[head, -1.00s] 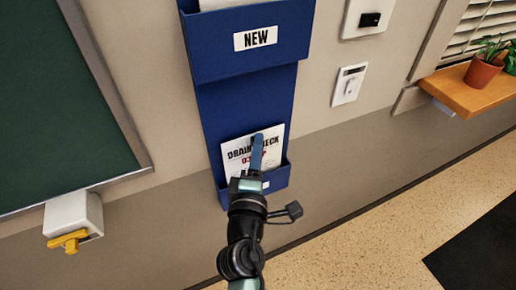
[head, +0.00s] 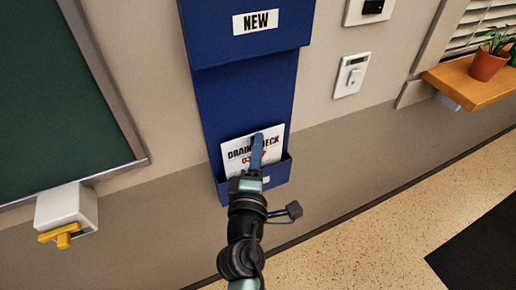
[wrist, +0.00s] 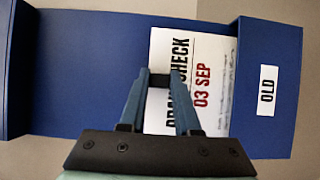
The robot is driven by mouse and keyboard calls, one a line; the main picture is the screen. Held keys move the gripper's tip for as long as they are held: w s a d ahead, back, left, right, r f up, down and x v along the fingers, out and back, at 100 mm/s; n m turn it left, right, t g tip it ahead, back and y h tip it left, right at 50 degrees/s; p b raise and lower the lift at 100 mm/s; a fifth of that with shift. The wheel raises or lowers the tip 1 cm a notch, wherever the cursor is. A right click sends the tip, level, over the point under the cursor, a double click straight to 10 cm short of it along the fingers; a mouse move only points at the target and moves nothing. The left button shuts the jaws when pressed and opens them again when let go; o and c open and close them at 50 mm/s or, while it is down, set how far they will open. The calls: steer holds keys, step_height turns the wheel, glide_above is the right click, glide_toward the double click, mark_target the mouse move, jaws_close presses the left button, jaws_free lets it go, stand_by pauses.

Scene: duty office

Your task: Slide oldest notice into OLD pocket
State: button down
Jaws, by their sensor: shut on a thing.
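The notice (head: 238,150) is a white sheet printed "DRAIN CHECK", and the wrist view shows it also reads "03 SEP" (wrist: 202,86). It stands against the blue backboard, with its lower edge hidden behind the front of the lower pocket (head: 226,188). In the wrist view that pocket (wrist: 268,125) carries the label "OLD". My gripper (head: 257,140) is shut on the notice near its top middle; the fingers also show in the wrist view (wrist: 160,80). My gripper and wrist hide part of the notice and the pocket front.
The upper pocket labelled "NEW" (head: 255,45) is above. A green board (head: 60,100) and a white box with a yellow lever (head: 66,215) are at left. A wall switch (head: 351,75) and a wooden shelf with a potted plant (head: 487,65) are at right.

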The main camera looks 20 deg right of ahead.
steer(key=c, duration=0.5)
jaws_free()
steer(key=shift+c, duration=0.2)
steer(key=b+v, duration=0.2)
steer(key=v, duration=1.1)
steer(key=shift+b, duration=0.4)
